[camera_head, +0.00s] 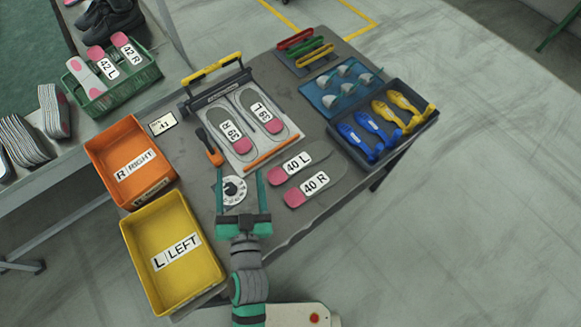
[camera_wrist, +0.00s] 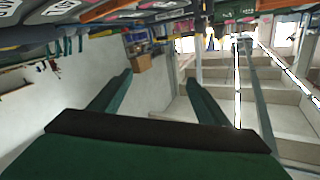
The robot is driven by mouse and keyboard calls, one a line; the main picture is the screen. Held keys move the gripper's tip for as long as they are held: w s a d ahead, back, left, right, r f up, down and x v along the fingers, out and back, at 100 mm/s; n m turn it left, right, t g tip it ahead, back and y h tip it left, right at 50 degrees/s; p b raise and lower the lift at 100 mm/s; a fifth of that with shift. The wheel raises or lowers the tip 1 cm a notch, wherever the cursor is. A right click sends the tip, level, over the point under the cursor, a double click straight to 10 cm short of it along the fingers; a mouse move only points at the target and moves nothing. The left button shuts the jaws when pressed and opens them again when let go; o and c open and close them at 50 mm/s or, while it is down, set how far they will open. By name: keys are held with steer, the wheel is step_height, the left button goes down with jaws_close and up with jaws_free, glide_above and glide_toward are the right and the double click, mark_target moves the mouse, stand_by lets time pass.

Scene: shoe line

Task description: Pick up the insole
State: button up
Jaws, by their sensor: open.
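Two grey insoles with pink heels, labelled 40 L (camera_head: 299,162) and 40 R (camera_head: 325,183), lie on the grey table, right of my gripper. Two more, labelled 39 R (camera_head: 226,121) and 39 L (camera_head: 256,107), lie side by side on a pale board beyond it. Insoles marked 42 L (camera_head: 93,78) and 42 R (camera_head: 121,45) are in a green crate at the upper left. My gripper (camera_head: 239,176) is open, its fingers at either side of a white dial in the picture; their height above it is unclear. The wrist view shows nothing between the fingers (camera_wrist: 160,88).
An orange-handled tool (camera_head: 214,157) lies near the board. A dark tray (camera_head: 349,145) with blue and yellow shoe forms and a blue tray (camera_head: 312,92) are at right.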

steer(key=w+a+r+n+g+y, duration=0.2)
steer(key=w+a+r+n+y, duration=0.4)
steer(key=a+r, duration=0.3)
steer(key=w+a+r+n+g+y, duration=0.1)
steer(key=w+a+r+n+y, duration=0.55)
steer(key=a+r, duration=0.25)
steer(key=n+g+h, duration=1.4)
steer(key=n+h, duration=0.1)
glide_above(281, 173)
steer(key=f, duration=2.4)
steer(key=shift+w+a+f, duration=0.2)
steer(key=shift+w+f, duration=0.15)
steer(key=shift+s+d+f, duration=0.15)
steer(key=shift+f, duration=1.3)
steer(key=shift+s+d+f, duration=0.1)
steer(key=shift+f, duration=1.3)
